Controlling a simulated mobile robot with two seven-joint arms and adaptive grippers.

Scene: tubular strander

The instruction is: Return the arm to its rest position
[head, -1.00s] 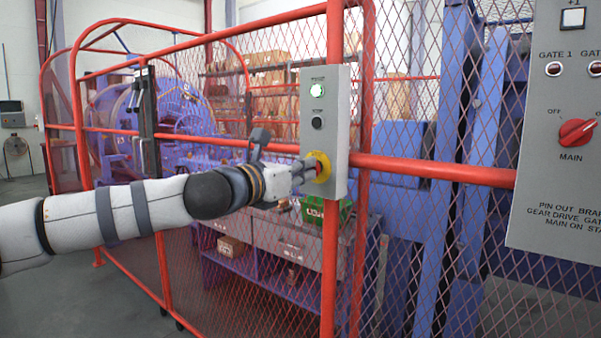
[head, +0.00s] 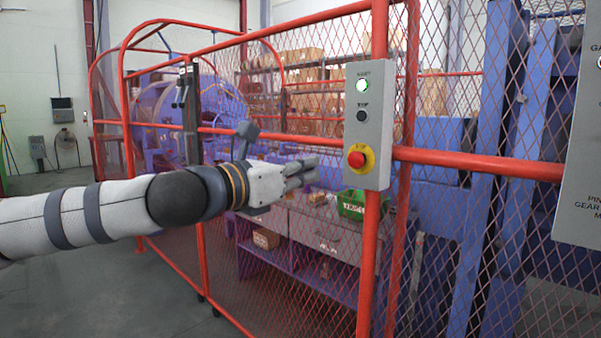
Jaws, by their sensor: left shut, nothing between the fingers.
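My left arm comes in from the left, white with dark bands. Its gripper (head: 306,172) is shut and empty. It is held in front of the mesh fence, left of the grey control box (head: 382,140) and apart from it. The box carries a lit green button (head: 362,86), a black button (head: 362,116) and a red mushroom button on a yellow ring (head: 360,158). The red button is fully visible. My right arm and gripper are not in view.
A red-framed mesh fence (head: 480,166) runs across the view close to my arm. Behind it stand a purple machine (head: 195,105), a workbench (head: 325,232) and a green crate (head: 352,205). A grey panel (head: 582,190) is at the right edge. Open floor (head: 90,290) lies at the lower left.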

